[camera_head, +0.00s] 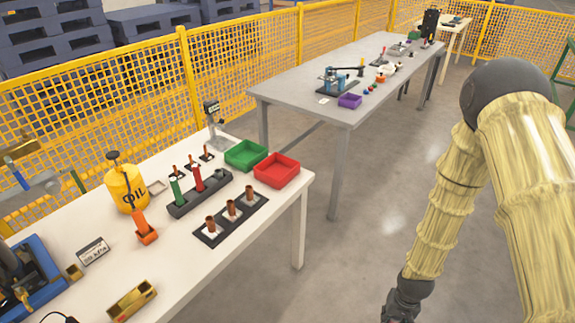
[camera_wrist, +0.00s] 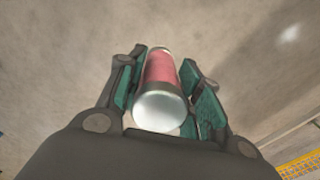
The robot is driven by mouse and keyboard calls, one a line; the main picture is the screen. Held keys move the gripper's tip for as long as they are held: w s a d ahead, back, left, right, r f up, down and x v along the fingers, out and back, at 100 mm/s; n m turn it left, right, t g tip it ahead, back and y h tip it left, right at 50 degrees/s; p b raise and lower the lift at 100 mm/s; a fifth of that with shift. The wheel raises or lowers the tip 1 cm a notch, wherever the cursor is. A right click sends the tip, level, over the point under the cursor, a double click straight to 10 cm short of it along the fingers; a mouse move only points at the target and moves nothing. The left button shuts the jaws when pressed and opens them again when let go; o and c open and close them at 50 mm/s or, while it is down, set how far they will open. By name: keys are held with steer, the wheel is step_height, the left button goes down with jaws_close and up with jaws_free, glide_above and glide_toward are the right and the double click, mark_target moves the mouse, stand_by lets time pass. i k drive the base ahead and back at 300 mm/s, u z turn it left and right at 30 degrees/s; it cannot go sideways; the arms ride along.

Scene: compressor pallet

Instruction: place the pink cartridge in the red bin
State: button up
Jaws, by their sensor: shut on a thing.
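The pink cartridge (camera_wrist: 161,72) shows in the wrist view as a pink-red cylinder with a silver end. It sits between the green-padded fingers of my gripper (camera_wrist: 165,95), which is shut on it. In the head view my gripper (camera_head: 402,305) is at the bottom edge, right of the white table and over the floor. The cartridge cannot be made out there. The red bin (camera_head: 277,181) stands at the white table's far right corner, apart from my gripper, and looks empty.
A green bin (camera_head: 246,150) stands beside the red bin. The white table (camera_head: 190,252) also bears a dark rack (camera_head: 184,208) with a green and a red cylinder, a dark tray (camera_head: 212,238) with copper pieces, and a yellow oil can (camera_head: 126,190). Open floor lies between table and arm.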

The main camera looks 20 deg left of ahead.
mark_target(278, 175)
steer(key=u, duration=0.55)
steer(key=i, duration=0.8)
steer(key=u, duration=0.5)
